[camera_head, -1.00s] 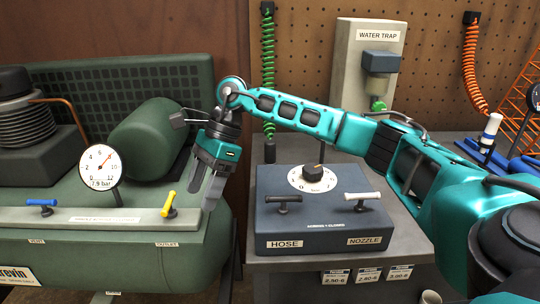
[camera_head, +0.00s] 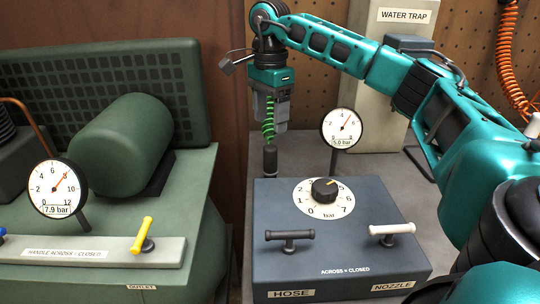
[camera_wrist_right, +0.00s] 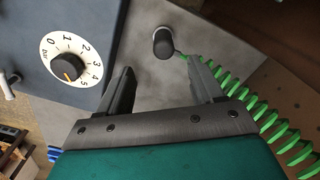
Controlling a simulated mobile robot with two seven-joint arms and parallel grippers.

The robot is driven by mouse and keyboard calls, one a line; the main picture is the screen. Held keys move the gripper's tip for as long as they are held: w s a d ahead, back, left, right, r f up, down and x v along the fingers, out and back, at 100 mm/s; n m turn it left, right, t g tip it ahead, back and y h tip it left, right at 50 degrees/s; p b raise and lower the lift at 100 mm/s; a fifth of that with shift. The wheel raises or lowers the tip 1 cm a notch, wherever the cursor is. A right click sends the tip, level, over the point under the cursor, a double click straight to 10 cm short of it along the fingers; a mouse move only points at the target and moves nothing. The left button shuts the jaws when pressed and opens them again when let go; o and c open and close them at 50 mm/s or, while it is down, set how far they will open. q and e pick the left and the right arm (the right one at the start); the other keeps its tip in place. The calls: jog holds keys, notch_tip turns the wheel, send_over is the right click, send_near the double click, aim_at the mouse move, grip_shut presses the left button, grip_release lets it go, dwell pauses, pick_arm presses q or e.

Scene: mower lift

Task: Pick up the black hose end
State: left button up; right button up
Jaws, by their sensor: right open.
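The black hose end (camera_head: 270,158) is a short dark cylinder at the bottom of the green coiled hose (camera_head: 267,120), on the grey bench top behind the blue-grey control box. My right gripper (camera_head: 270,126) points down above it and partly covers the coil. In the right wrist view the hose end (camera_wrist_right: 163,42) shows beyond and between the open fingertips of the right gripper (camera_wrist_right: 158,72). The jaws are empty and apart from it. The green coil runs behind the right-hand finger. My left gripper is not in view.
The control box (camera_head: 340,255) with a dial (camera_head: 325,190) and two handles stands in front of the hose end. A gauge (camera_head: 342,128) on a post stands close to its right. The green compressor (camera_head: 125,150) is at the left, and the water trap (camera_head: 375,95) is behind.

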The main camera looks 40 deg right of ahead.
aim_at(270, 147)
notch_tip(270, 147, down, 6)
jog(key=shift+r+b, duration=0.15)
jog(key=shift+b, duration=0.3)
jog(key=f, duration=0.2)
jog(key=f+b, duration=0.1)
jog(key=f, duration=0.2)
jog(key=shift+w+d, duration=0.2)
jog(key=shift+f, duration=0.2)
jog(key=c, duration=0.6)
jog(key=shift+s+f, duration=0.1)
jog(key=c, duration=0.6)
